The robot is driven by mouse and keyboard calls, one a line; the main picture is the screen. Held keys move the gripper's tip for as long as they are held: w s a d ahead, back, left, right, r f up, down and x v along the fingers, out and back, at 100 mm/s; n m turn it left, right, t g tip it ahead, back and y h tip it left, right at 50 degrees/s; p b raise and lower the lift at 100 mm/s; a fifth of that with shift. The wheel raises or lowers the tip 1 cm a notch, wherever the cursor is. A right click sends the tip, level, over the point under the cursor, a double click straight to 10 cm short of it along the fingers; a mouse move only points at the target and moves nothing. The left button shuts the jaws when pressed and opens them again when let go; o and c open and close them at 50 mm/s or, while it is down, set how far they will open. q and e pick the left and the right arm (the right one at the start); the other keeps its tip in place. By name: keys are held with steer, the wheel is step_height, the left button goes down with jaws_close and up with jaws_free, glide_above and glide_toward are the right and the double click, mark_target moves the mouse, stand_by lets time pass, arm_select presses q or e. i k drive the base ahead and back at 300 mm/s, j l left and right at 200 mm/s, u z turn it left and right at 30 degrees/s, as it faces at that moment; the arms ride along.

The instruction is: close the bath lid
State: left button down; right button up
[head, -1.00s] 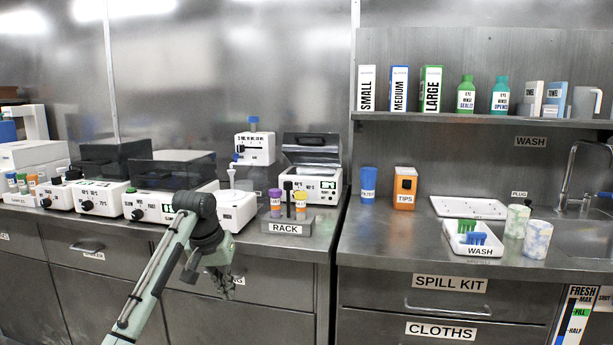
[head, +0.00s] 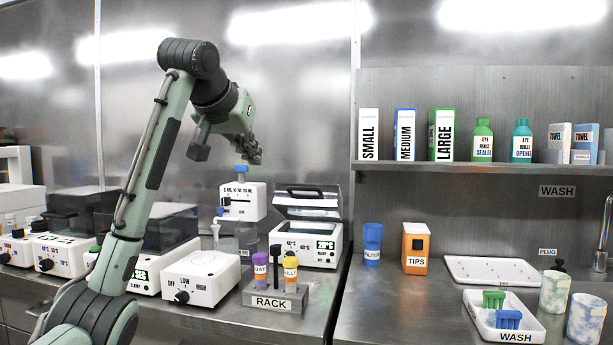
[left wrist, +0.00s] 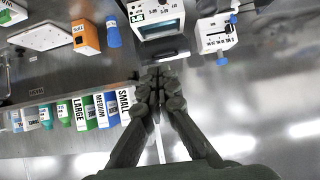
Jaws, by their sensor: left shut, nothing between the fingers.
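The bath (head: 307,246) is a white box with a small green display, on the left counter near its right end. Its lid (head: 309,193) is tilted up at the back, with a lit gap under it. In the left wrist view the bath (left wrist: 157,13) shows upside down, the raised lid (left wrist: 163,50) just beyond my fingertips. My left gripper (head: 248,156) is shut and empty, above and left of the lid in the head view; its shut fingers (left wrist: 163,85) show in the left wrist view. I see no contact with the lid. My right gripper is not in view.
Left of the bath stand a white dispenser-like device (head: 241,201) and a knobbed white device (head: 200,277). A rack (head: 275,298) with tubes is in front. A blue filter cup (head: 372,243) and an orange tips box (head: 415,248) stand right. A shelf (head: 470,169) of boxes hangs right.

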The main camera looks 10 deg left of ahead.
mark_target(282, 194)
steer(key=i, duration=1)
